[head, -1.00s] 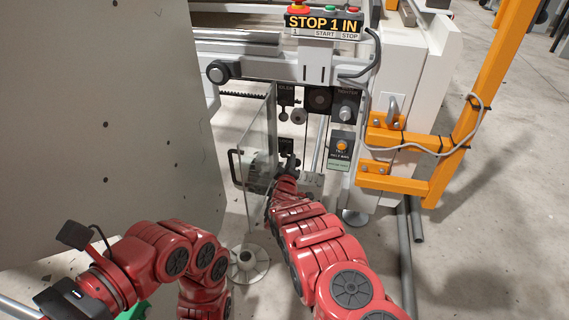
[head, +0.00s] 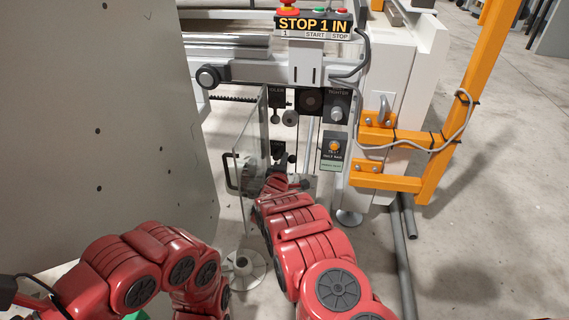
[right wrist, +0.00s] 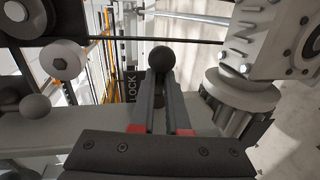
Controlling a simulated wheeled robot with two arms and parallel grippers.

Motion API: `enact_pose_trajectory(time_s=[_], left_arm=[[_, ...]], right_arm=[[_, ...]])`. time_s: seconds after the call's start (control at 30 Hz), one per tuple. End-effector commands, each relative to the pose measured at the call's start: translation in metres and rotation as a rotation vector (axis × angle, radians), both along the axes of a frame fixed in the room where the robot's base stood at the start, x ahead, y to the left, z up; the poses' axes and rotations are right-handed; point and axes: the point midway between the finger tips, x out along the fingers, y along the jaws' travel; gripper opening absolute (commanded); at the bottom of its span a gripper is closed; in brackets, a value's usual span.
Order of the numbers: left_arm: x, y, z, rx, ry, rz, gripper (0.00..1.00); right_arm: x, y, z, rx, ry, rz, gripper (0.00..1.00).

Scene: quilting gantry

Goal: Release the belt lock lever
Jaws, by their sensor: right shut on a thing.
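The belt lock lever shows in the right wrist view as a dark shaft with a black ball knob (right wrist: 161,60), beside a dark plate lettered LOCK (right wrist: 130,86). My right gripper (right wrist: 160,100) is shut on the lever just below the knob, with a finger on each side. In the head view, my right gripper (head: 282,162) is at the machine, behind the clear panel's right edge and below the pulleys; my wrist hides most of the lever there. My left arm enters at lower left, and its gripper is outside the picture.
A clear guard panel (head: 249,165) with a black handle stands open left of my right forearm. A large grey panel (head: 90,130) fills the left. Open floor lies at far right.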

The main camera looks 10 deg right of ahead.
Motion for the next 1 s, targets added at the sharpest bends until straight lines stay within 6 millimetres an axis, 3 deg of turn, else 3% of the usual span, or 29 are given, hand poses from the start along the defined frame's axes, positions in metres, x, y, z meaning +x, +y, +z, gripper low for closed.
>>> enact_pose_trajectory(time_s=[0.6, 0.63, 0.7, 1.0], left_arm=[[-0.0004, -0.0005, -0.0012, 0.0, 0.011, 0.009, 0.0], [-0.0004, -0.0005, -0.0012, 0.0, 0.011, 0.009, 0.0], [-0.0004, -0.0005, -0.0013, 0.0, 0.011, 0.009, 0.0], [-0.0003, -0.0005, 0.0, 0.0, 0.011, 0.009, 0.0]], right_arm=[[-0.0019, 0.0031, -0.0028, -0.039, 0.022, 0.006, 0.0], [-0.0019, 0.0031, -0.0028, -0.039, 0.022, 0.006, 0.17], [-0.0017, 0.0029, -0.0024, -0.039, 0.021, 0.005, 0.25], [-0.0008, 0.0011, -0.0007, -0.025, 0.012, 0.003, 0.25]])
